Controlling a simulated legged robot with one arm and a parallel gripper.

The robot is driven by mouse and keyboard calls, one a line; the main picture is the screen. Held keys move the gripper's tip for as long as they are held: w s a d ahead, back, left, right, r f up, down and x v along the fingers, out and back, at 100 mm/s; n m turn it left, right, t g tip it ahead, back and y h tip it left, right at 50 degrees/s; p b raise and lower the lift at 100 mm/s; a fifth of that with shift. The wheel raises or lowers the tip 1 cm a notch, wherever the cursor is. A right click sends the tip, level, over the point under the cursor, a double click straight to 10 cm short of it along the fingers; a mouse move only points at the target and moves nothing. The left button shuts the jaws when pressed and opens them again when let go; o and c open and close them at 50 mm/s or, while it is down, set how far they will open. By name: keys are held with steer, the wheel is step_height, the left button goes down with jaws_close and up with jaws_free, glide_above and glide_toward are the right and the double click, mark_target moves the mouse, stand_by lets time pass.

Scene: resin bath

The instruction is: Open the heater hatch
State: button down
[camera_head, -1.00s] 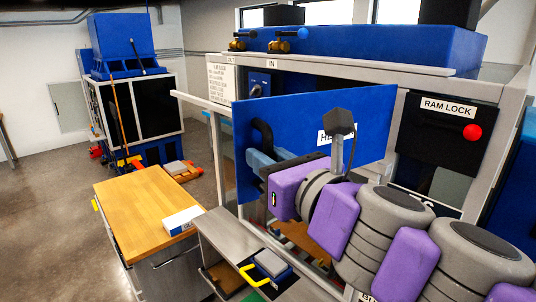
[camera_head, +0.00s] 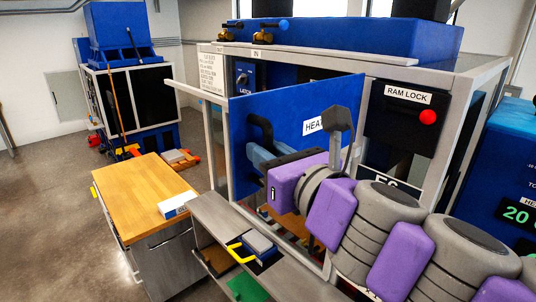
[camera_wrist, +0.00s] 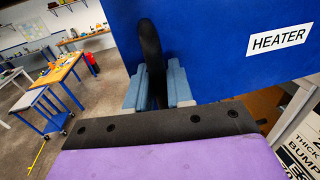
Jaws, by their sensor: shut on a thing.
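The heater hatch is a flat blue panel (camera_head: 325,92) with a white HEATER label, partly hidden by my arm in the head view. The panel also fills the upper right of the wrist view (camera_wrist: 220,30). It appears to stand at an angle to the machine front, with dark interior showing above it. A black curved handle (camera_head: 262,130) is on its left part; the handle rises between my fingers in the wrist view (camera_wrist: 150,45). My gripper (camera_head: 258,156) has blue-grey fingers, one on each side of the handle, shut on it. The fingers show in the wrist view too (camera_wrist: 158,88).
A grey frame post (camera_head: 217,150) stands left of the hatch. Below are a grey shelf with a yellow handle (camera_head: 240,253) and a wood-topped cabinet (camera_head: 145,190). The RAM LOCK panel (camera_head: 405,125) with a red knob is to the right. Open floor lies at left.

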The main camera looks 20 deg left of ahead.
steer(key=shift+s+d+f, duration=0.1)
steer(key=shift+d+f, duration=0.05)
steer(key=shift+f, duration=0.05)
steer(key=c, duration=1.2)
jaws_free()
steer(key=shift+d+r, duration=0.15)
steer(key=shift+d, duration=0.7)
steer(key=shift+s+d+r, duration=0.1)
steer(key=shift+d, duration=0.3)
steer(key=shift+p+v, duration=0.5)
steer(key=shift+v, duration=8.1)
